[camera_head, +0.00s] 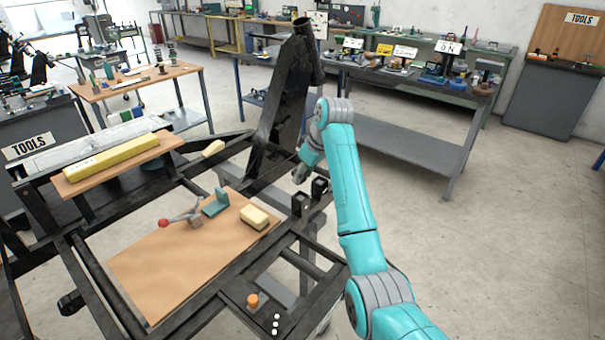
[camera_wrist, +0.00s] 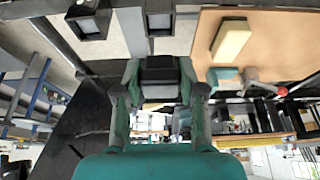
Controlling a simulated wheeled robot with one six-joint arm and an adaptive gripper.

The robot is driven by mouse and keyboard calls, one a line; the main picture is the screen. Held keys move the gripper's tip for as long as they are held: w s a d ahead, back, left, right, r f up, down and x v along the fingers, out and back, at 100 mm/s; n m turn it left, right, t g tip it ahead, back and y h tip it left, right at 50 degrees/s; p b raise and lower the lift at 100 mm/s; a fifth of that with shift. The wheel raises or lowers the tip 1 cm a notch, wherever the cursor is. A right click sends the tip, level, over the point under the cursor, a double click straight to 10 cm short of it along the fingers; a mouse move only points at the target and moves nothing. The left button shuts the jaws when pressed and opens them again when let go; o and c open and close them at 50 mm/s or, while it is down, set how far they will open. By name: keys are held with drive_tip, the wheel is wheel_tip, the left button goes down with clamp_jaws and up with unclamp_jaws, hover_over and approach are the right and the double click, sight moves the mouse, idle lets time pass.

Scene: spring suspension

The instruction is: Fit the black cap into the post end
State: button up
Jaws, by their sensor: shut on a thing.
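My gripper (camera_wrist: 160,88) is shut on the black cap (camera_wrist: 160,68), a dark block between its two green fingers in the wrist view. In the head view my gripper (camera_head: 300,175) hangs near the two posts; the cap cannot be made out there. Two short square black posts stand on the frame: one on the left (camera_head: 299,205), one on the right (camera_head: 320,187). Their square ends also show at the top of the wrist view, the first at left (camera_wrist: 88,22), the second in the middle (camera_wrist: 158,18). The held cap appears apart from both.
A brown board (camera_head: 150,268) on the black frame bears a yellow block (camera_head: 254,217), a teal bracket (camera_head: 215,204) and a red-knobbed clamp (camera_head: 180,219). A tall black upright (camera_head: 283,105) rises behind my gripper. Floor at the right is clear.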

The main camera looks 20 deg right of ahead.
sight(300, 199)
drive_tip(key=shift+f, duration=2.85)
drive_tip(key=shift+s+f, duration=0.1)
drive_tip(key=shift+f, duration=0.45)
clamp_jaws()
drive_tip(key=o, duration=1.2)
unclamp_jaws()
drive_tip(key=shift+f, duration=0.1)
